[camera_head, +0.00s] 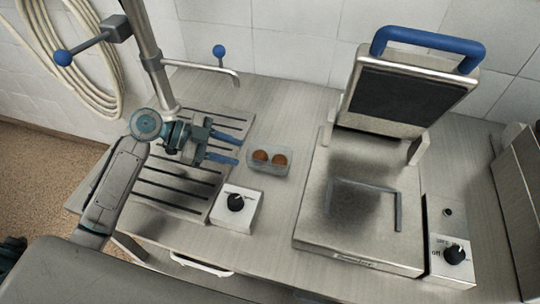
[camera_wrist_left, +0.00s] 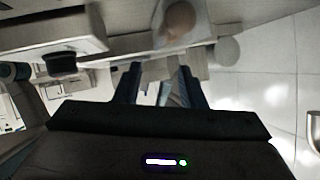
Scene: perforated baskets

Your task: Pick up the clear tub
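The clear tub (camera_head: 265,170) is a small see-through box on the worktop, between the slotted drain board and the hot-plate press. Two round brown items (camera_head: 260,156) lie in it. My left gripper (camera_head: 225,148) is to the left of the tub, over the drain board, with its two blue fingers apart and pointing at the tub. Nothing shows between the fingers, and they appear clear of the tub. In the left wrist view, the tub (camera_wrist_left: 170,40) is at the top, beyond the open fingers (camera_wrist_left: 157,85), with one brown item visible. My right gripper is out of view.
A white box with a black knob (camera_head: 236,203) sits in front of the tub. The open press (camera_head: 340,240) with its blue-handled lid (camera_head: 410,90) stands to the right. The counter behind the tub is clear.

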